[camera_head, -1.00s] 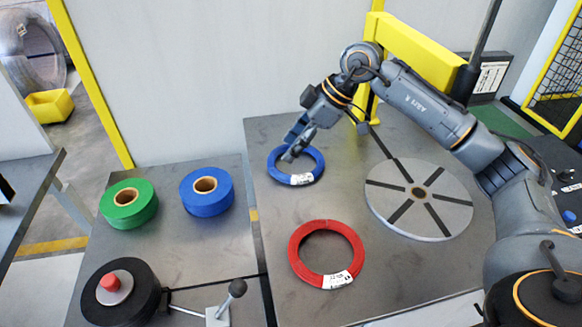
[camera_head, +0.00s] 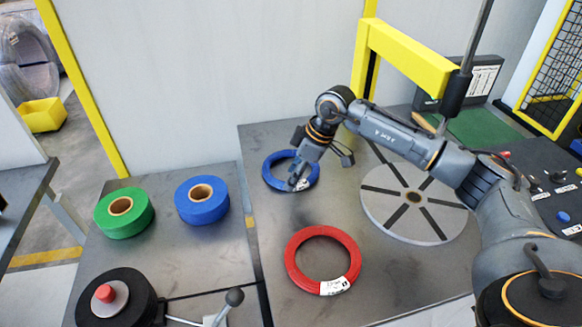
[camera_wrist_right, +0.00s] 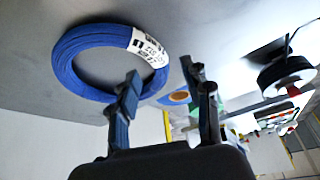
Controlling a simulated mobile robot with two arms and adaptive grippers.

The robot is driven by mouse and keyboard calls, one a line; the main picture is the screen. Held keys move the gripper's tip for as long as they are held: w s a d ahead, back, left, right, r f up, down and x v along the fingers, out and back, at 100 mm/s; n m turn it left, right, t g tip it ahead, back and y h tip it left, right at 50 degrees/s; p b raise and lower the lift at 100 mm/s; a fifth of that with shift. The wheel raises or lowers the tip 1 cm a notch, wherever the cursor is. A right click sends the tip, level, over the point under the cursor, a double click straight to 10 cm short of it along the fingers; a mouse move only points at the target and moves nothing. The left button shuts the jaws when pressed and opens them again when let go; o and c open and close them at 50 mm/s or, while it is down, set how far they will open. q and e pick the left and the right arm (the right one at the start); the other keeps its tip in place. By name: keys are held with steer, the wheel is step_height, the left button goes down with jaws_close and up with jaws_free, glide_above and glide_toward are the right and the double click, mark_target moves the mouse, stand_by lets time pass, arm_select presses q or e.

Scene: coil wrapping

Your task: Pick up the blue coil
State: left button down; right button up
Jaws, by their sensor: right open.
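The blue coil (camera_head: 270,172) lies flat on the metal table, near its back left. Its white label is partly hidden behind my right gripper (camera_head: 297,183) in the head view. The right gripper hangs at the coil's front right part, pointing down. In the right wrist view the blue coil (camera_wrist_right: 72,62) fills the upper left, with its label (camera_wrist_right: 148,45) facing the camera. The two fingers of the right gripper (camera_wrist_right: 160,85) are apart, with nothing seen held between them. The left finger overlaps the coil's edge in the picture; contact cannot be told. My left gripper is not in view.
A red coil (camera_head: 293,268) lies in front of the blue one. A grey slotted disc (camera_head: 440,217) sits to the right, below a yellow post arm (camera_head: 410,60). Green (camera_head: 135,222) and blue (camera_head: 212,210) tape rolls stand on the left table. Bare table separates the coils.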

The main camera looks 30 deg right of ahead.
steer(key=shift+x, duration=1.45)
jaws_close()
steer(key=shift+r, duration=0.1)
steer(key=shift+w, duration=0.1)
